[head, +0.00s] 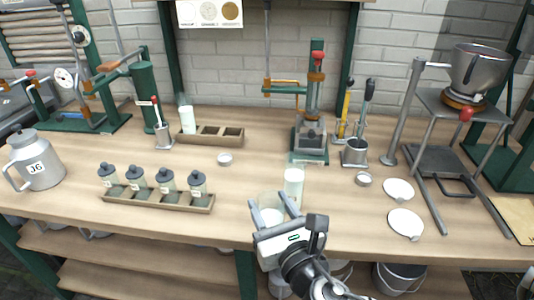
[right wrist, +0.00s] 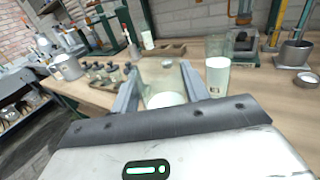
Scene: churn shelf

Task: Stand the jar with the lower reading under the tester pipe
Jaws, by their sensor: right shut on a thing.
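My right gripper (head: 269,201) is at the front edge of the bench, shut on a clear glass jar with white contents (head: 271,216). The held jar also shows between the fingers in the right wrist view (right wrist: 165,99). A second glass jar with white contents (head: 293,184) stands on the bench just right of and behind the gripper; in the right wrist view (right wrist: 217,76) it bears a small dark mark that I cannot read surely. A green stand with a brass arm and thin upright pipe (head: 267,45) is at the back middle; I cannot tell whether this is the tester. My left gripper is out of view.
A tray of several lidded jars (head: 155,200) lies left of the gripper. A compartment rack (head: 222,141) with a white-filled jar (head: 187,119) is behind. A metal cup (head: 355,154), white discs (head: 405,223) and a grey pole (head: 400,115) are right. Bench between is mostly clear.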

